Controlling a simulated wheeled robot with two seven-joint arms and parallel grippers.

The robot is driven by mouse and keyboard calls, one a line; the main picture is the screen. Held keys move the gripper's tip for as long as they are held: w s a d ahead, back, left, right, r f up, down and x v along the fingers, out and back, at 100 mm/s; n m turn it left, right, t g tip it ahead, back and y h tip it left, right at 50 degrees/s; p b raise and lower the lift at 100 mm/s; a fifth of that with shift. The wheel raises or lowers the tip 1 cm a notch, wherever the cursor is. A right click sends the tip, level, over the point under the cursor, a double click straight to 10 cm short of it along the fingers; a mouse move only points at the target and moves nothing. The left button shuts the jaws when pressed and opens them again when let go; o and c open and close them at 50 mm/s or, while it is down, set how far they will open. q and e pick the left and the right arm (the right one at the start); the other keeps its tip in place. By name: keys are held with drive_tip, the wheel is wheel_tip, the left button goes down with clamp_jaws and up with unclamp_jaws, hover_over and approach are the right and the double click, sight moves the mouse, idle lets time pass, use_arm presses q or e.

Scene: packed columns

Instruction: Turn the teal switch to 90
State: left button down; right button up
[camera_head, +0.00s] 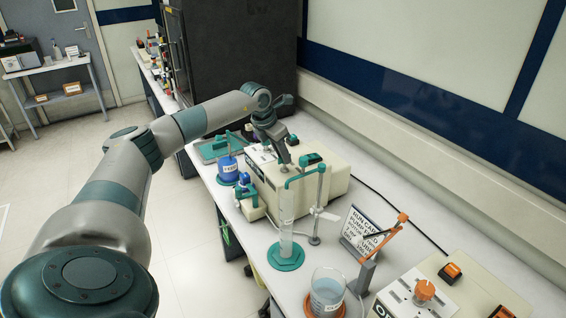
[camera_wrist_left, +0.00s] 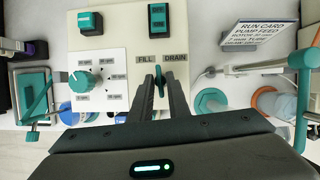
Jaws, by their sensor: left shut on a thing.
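A teal knob (camera_wrist_left: 85,81) sits on a white dial plate (camera_wrist_left: 108,66) with small labels around it, on the cream pump box (camera_wrist_left: 120,30); the labels are too small to read. My left gripper (camera_wrist_left: 159,88) is right of the knob, apart from it, with its fingers closed on a small dark teal lever (camera_wrist_left: 159,78) between the words FILL and DRAIN. In the head view my left gripper (camera_head: 284,158) is over the top of the pump box (camera_head: 325,180), and its fingers hide the lever there. My right gripper is not in view.
A teal-based cylinder (camera_head: 287,225) and stand are in front, with a run card (camera_head: 361,232), a beaker (camera_head: 327,292) and a second box with an orange knob (camera_head: 424,290) to the right.

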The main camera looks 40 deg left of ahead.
use_arm(q)
drive_tip(key=m+h+b, duration=0.1)
drive_tip(key=m, duration=0.1)
drive_tip(key=m+b, duration=0.1)
drive_tip(key=m, duration=0.1)
drive_tip(key=shift+w+a+m+g+h, duration=0.15)
drive_tip(key=shift+m+g+h, duration=0.15)
drive_tip(key=shift+g+h, duration=0.1)
drive_tip(key=m+b, duration=0.1)
drive_tip(key=m, duration=0.1)
drive_tip(key=m+g+h, duration=0.1)
drive_tip(key=m, duration=0.2)
drive_tip(key=shift+a+r+g+b, duration=0.1)
drive_tip(key=shift+a+g+b, duration=0.05)
drive_tip(key=shift+g+b, duration=0.2)
drive_tip(key=shift+m, duration=0.3)
drive_tip(key=c, duration=1.7)
unclamp_jaws()
